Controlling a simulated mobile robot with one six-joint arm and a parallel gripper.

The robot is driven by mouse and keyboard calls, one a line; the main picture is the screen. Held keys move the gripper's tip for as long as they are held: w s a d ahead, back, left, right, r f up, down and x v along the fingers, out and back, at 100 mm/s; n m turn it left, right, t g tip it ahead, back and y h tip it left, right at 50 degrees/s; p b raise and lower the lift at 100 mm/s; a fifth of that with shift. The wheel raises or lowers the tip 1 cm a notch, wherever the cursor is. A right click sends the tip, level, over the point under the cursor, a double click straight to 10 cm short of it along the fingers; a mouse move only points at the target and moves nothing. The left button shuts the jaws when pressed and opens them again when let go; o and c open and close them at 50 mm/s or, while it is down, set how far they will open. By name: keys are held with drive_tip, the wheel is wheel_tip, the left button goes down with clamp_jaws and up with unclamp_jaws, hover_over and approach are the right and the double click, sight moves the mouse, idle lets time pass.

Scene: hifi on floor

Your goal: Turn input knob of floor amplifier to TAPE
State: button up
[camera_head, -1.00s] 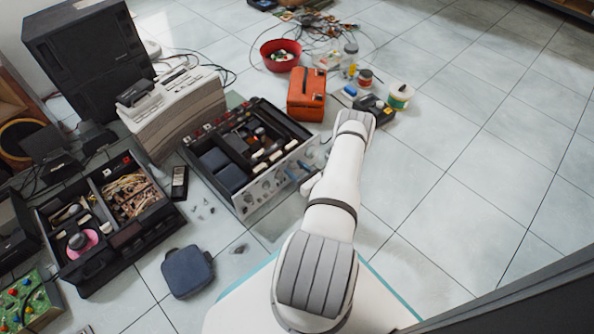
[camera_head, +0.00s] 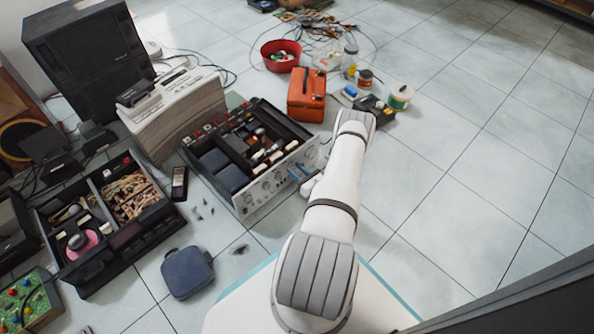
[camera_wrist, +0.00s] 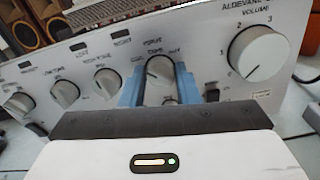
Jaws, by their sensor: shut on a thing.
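The amplifier's silver front panel (camera_head: 262,192) faces my arm in the head view, with its top open and its parts showing. In the wrist view the panel (camera_wrist: 205,65) carries a row of round silver knobs. My gripper (camera_wrist: 160,88) has its blue fingers on either side of the selector knob (camera_wrist: 160,70), just left of the large volume knob (camera_wrist: 258,53), and is shut on it. The printing around the held knob is too small to read surely, and its pointer position is unclear. In the head view the blue fingertips of my gripper (camera_head: 299,172) are at the panel.
An orange case (camera_head: 307,95) stands behind the amplifier, with a red bowl (camera_head: 281,56) beyond. A dark open box of parts (camera_head: 110,215) and a blue pouch (camera_head: 187,272) lie to the left. The tiled floor on the right is clear.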

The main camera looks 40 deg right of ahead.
drive_tip(key=shift+m+b, duration=0.55)
drive_tip(key=shift+m, duration=3.95)
drive_tip(key=o, duration=1)
drive_tip(key=shift+c, duration=0.2)
drive_tip(key=shift+s, duration=0.1)
drive_tip(key=s+p, duration=0.2)
drive_tip(key=s, duration=0.5)
drive_tip(key=shift+s+d+p, duration=0.3)
drive_tip(key=shift+d+p, duration=0.05)
drive_tip(key=shift+p, duration=0.05)
